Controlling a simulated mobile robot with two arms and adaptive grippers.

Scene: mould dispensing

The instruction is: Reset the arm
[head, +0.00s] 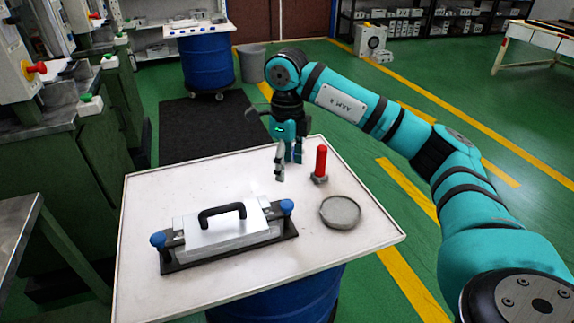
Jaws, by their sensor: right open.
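My right arm reaches in from the right, and its gripper (287,170) hangs pointing down over the far part of the white table (150,210). The gripper is open and nothing shows between its fingers. A tool with an upright red handle (321,160) stands on the table just right of the gripper, apart from it. A silver metal mould (223,226) with a black handle and blue knobs sits in a dark base (285,241) at the table's front left. My left gripper is not in view.
A round grey dish (340,211) lies at the table's right. Green machines (60,200) stand at the left. A blue drum (206,62) and a grey bin (252,62) stand behind, beyond a dark mat (211,122). The table's far left is bare.

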